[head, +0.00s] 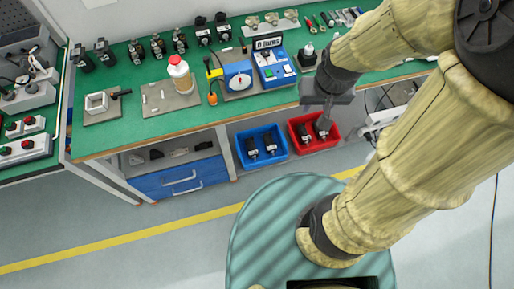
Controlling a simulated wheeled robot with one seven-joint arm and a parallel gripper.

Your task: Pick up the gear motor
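Several dark motor-like units stand along the back of the green bench, among them one at the far left (81,60) and one further right (158,46). More dark motor-like parts lie in the blue bin (240,153) and the red bin (294,136) below the bench. I cannot tell which of these is the gear motor. My gripper (324,118) points down in front of the bench's front edge, above the red bin in the picture. Its fingers overlap in this view, so their opening is hidden. I see nothing clearly held in it.
The green bench top (130,139) carries a white-bodied bottle with a red cap (180,75), a blue dial gauge (238,77) and a blue control box (273,68). A blue drawer unit (180,180) stands underneath. The grey floor with a yellow line (120,240) is clear at left.

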